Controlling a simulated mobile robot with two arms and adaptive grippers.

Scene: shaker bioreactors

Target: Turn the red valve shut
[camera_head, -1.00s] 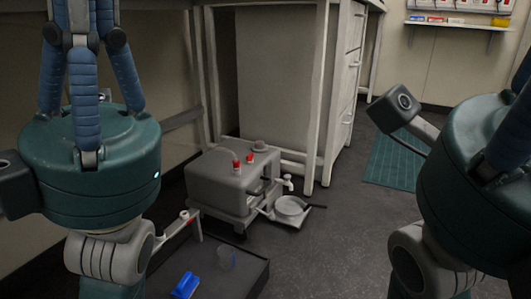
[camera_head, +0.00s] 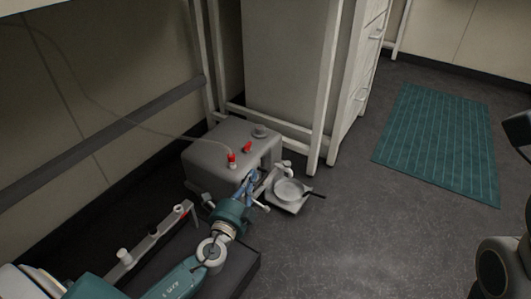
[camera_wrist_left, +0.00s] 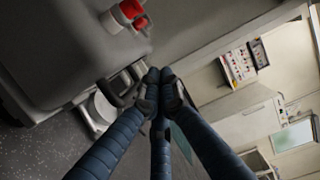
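A grey box-shaped unit (camera_head: 205,172) stands on the floor. On its top are a red knob (camera_head: 246,147) and a red-topped fitting (camera_head: 231,158) with a thin tube; I cannot tell which is the red valve. Two red parts (camera_wrist_left: 131,9) also show at the top of the left wrist view. My left gripper (camera_head: 250,178) is low at the unit's front side, below the red parts and apart from them. In the left wrist view its blue fingers (camera_wrist_left: 160,80) have their tips together, with nothing seen between them. My right gripper is out of view.
A round pan (camera_head: 289,190) on a small tray sits right of the unit, close to my left gripper. A rail with fittings (camera_head: 150,240) is at the lower left. Table legs (camera_head: 325,100) stand behind. A green mat (camera_head: 440,140) lies on open floor at right.

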